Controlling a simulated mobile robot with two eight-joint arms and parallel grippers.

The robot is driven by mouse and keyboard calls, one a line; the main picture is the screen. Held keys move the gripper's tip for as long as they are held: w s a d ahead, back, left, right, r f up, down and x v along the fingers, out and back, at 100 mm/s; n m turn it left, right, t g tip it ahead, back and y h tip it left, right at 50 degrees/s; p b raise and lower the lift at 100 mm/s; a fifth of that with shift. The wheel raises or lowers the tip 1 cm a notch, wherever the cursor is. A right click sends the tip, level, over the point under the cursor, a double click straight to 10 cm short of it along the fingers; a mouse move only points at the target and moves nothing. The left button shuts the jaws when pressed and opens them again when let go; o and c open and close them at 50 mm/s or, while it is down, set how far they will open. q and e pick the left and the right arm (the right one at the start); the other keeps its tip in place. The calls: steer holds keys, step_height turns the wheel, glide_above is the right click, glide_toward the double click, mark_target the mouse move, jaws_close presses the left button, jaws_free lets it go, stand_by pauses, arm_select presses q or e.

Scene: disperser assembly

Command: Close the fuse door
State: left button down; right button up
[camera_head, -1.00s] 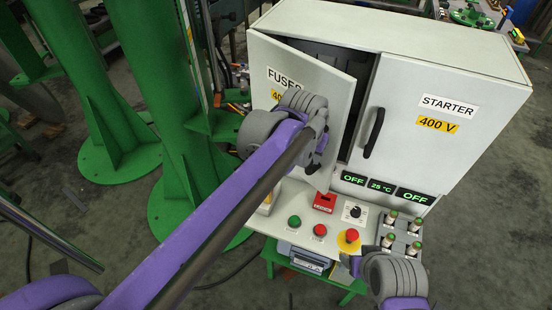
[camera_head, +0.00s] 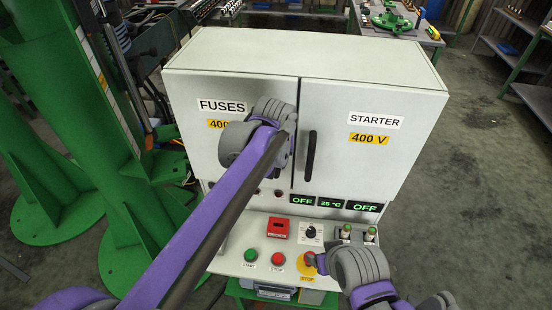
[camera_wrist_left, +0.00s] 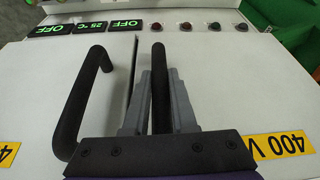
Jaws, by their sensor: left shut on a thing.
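The fuse door (camera_head: 200,89), labelled FUSES, is the left door of the white cabinet and lies about flush with the starter door (camera_head: 385,100). In the wrist view a narrow dark seam shows between the fuse door (camera_wrist_left: 225,90) and the starter door (camera_wrist_left: 30,100). My left gripper (camera_head: 285,152) is at the fuse door's right edge. In the left wrist view my left gripper (camera_wrist_left: 160,100) is shut on the black fuse door handle (camera_wrist_left: 159,65), a finger on each side. The arm hides the handle in the head view. My right gripper (camera_head: 325,262) is low, by the control panel; its jaws are unclear.
The starter door's black handle (camera_head: 310,152) is close beside my left gripper. Below is a control panel (camera_head: 245,232) with buttons, a red emergency stop (camera_head: 308,259) and a knob. A green column (camera_head: 95,150) stands left. Open floor (camera_head: 480,200) lies right.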

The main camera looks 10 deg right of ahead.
arm_select(q)
steer(key=shift+w+d+r, duration=0.1)
steer(key=shift+w+r, duration=0.05)
steer(key=shift+w, duration=0.05)
steer(key=c, duration=1.1)
jaws_free()
steer(key=o, duration=0.4)
steer(key=shift+w+d+f, duration=0.15)
steer(key=shift+w+f, duration=0.05)
steer(key=shift+w, duration=0.05)
steer(key=shift+s+r, duration=0.3)
steer(key=v, duration=1)
steer(key=shift+r, duration=0.1)
steer(key=s+a+f+n, duration=0.1)
steer(key=s+a+f, duration=0.5)
steer(key=a, duration=0.3)
steer(key=s+a+f+n+t, duration=0.1)
steer(key=s+a+f, duration=0.6)
steer(key=a, duration=0.2)
steer(key=s+a+f+n+y, duration=0.1)
steer(key=s+a+f, duration=0.5)
steer(key=a, duration=0.4)
steer(key=shift+s+f+t, duration=0.25)
steer(key=shift+s+t, duration=0.05)
steer(key=shift+s, duration=0.3)
